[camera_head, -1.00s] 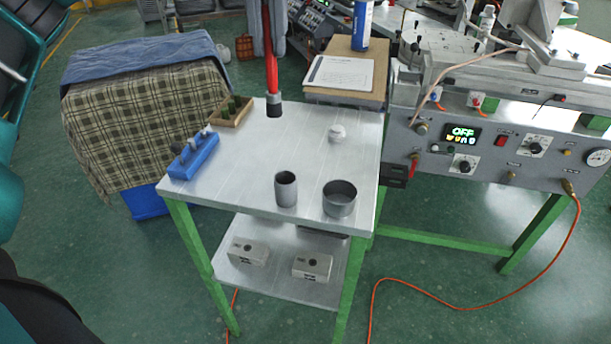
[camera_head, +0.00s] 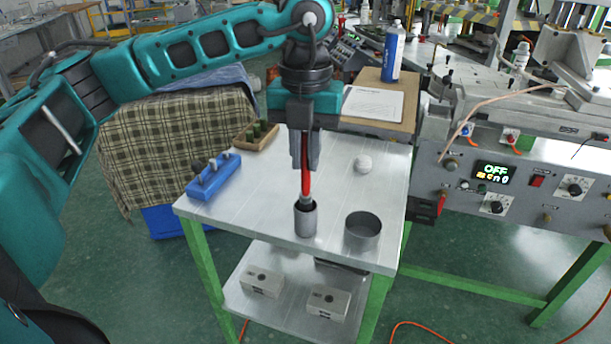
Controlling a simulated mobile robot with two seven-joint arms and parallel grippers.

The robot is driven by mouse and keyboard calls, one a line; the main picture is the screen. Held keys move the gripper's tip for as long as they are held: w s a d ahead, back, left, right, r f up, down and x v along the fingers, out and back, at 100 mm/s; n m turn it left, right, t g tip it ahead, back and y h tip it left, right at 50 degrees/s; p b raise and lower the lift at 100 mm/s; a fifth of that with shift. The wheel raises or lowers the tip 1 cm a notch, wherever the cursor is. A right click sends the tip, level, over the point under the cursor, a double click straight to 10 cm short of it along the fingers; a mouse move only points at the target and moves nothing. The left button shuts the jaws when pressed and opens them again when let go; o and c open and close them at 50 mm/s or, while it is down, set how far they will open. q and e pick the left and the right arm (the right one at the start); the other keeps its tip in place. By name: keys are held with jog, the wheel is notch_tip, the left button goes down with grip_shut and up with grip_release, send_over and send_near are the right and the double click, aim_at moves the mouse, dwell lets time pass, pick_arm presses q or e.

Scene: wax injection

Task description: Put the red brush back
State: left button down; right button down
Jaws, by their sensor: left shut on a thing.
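The red brush (camera_head: 306,182) stands upright in the camera_head view, with its lower end inside the narrow grey cup (camera_head: 305,221) near the table's front edge. Its bristles are hidden in the cup. My left gripper (camera_head: 305,160) points straight down above the cup and is shut on the upper part of the red handle. My right gripper is not in view.
A wider grey bowl (camera_head: 362,232) stands right of the cup. A white ball-like thing (camera_head: 363,164), a blue holder (camera_head: 214,178) and a wooden tray (camera_head: 256,138) are on the metal table (camera_head: 262,205). The wax machine (camera_head: 525,180) stands at right.

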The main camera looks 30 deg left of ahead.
aim_at(306, 194)
pick_arm(q)
jog(key=shift+f, duration=2.15)
jog(key=shift+f, duration=0.1)
jog(key=c, duration=1.1)
grip_release()
notch_tip(306, 194, up, 12)
jog(key=shift+r+p, duration=0.15)
jog(key=shift+p, duration=0.15)
